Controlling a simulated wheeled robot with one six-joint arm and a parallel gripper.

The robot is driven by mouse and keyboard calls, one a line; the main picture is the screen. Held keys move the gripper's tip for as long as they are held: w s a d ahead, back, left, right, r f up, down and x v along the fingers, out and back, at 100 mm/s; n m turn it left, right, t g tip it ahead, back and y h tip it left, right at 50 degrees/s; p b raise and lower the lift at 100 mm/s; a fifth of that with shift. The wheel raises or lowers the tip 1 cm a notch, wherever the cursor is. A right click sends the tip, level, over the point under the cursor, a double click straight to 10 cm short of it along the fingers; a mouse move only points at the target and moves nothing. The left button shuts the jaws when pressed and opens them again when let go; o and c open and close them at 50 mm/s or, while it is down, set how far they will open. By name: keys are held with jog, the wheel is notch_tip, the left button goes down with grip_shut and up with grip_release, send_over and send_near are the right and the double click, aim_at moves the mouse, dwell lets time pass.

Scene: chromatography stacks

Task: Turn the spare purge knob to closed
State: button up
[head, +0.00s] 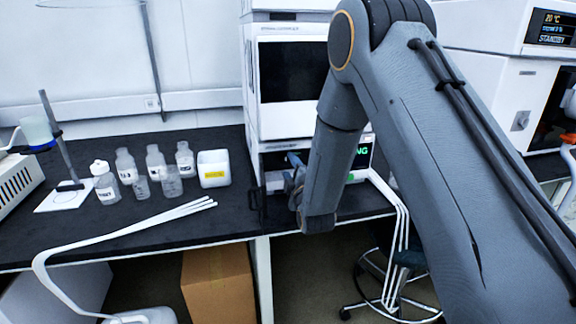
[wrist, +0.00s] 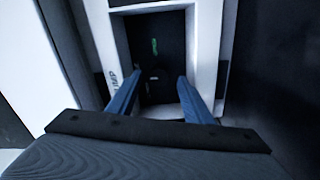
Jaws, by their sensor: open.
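My gripper (head: 293,170) is at the lower module of the white chromatography stack (head: 290,118) in the head view, partly behind my forearm. In the wrist view, its two blue fingers (wrist: 158,78) are apart and reach toward a dark recessed panel (wrist: 172,30) with a white frame. A small dark round shape, perhaps the purge knob (wrist: 157,73), shows between the fingertips. I cannot tell whether the fingers touch it or how it is turned. A green mark (wrist: 154,46) shows on the panel beyond it. The knob cannot be made out in the head view.
Several bottles (head: 156,162) and a white box (head: 213,168) stand left of the stack on the black bench (head: 90,235). White tubes (head: 150,228) hang over its front edge. A second instrument (head: 500,85) stands at right. A stool (head: 395,280) is below.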

jog(key=shift+v, duration=2.05)
